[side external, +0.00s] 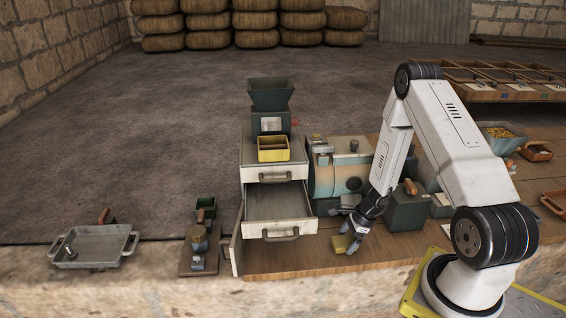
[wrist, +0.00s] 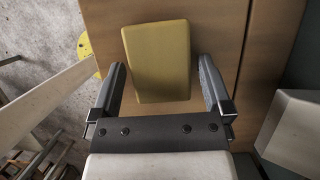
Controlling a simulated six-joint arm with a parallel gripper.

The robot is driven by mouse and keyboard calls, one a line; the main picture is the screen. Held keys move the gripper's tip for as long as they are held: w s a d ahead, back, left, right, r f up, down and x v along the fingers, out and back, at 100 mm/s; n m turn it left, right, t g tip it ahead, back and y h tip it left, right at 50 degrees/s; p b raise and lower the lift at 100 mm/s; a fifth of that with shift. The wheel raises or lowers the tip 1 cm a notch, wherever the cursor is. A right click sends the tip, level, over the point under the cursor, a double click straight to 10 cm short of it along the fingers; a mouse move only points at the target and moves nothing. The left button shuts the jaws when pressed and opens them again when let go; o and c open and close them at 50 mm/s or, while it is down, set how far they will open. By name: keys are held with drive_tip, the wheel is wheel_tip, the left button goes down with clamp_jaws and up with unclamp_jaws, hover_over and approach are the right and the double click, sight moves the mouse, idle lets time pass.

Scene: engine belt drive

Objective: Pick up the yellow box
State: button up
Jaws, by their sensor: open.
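A small yellow box (side external: 341,244) stands on the wooden work surface, right of the open drawer. In the wrist view the yellow box (wrist: 158,62) lies slightly tilted between my two fingers, nearer the left one at its lower left edge. My gripper (side external: 350,232) is open and points down at the box. In the wrist view my gripper (wrist: 160,85) has one finger on each side of the box, with a clear gap on the right. I cannot tell whether the left finger touches it. In the side view the fingers partly cover the box.
A white drawer unit (side external: 275,170) with its lower drawer (side external: 278,205) pulled out stands left of my gripper. A yellow open-topped bin (side external: 273,149) sits on it. A teal machine (side external: 335,175) is behind, and a dark green box (side external: 408,210) is close on the right.

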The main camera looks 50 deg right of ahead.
sight(347, 241)
drive_tip(key=shift+f, duration=0.3)
drive_tip(key=c, duration=1.1)
drive_tip(key=shift+r, duration=0.1)
drive_tip(key=shift+r, duration=4.95)
drive_tip(key=shift+w, duration=0.1)
